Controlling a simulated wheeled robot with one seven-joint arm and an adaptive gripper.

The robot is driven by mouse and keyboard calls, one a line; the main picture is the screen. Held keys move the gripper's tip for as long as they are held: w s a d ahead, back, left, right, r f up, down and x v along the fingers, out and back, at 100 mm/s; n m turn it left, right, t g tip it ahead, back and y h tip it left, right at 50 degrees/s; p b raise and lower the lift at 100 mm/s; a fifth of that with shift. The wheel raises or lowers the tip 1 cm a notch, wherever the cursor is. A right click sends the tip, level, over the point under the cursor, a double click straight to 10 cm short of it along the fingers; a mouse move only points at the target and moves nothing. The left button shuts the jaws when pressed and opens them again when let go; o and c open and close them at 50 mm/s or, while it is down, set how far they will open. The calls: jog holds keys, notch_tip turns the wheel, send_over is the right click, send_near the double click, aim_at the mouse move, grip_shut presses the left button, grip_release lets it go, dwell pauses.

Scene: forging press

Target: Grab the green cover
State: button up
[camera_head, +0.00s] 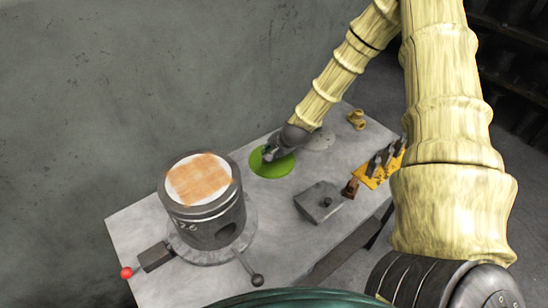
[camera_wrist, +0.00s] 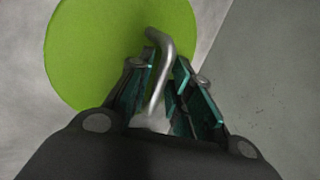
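The green cover (camera_head: 277,167) is a flat bright green disc on the grey table in the head view. It also fills the upper left of the wrist view (camera_wrist: 90,50), where a bent metal handle (camera_wrist: 163,45) shows over it. My gripper (camera_wrist: 167,85) is right at the handle, with one teal finger on each side of it. A gap shows between the fingers and the handle's upper part; whether they touch it lower down is unclear.
A dark cylinder (camera_head: 205,210) with an orange-and-white top stands on the table (camera_head: 150,218) at the left. A grey block (camera_head: 320,202), a yellow fixture (camera_head: 375,175) and a brass fitting (camera_head: 356,119) stand to the right. A wall is close behind the table.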

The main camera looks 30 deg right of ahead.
jog(key=shift+d, duration=0.1)
grip_shut()
jog(key=shift+w+r, duration=0.1)
dwell(0.3)
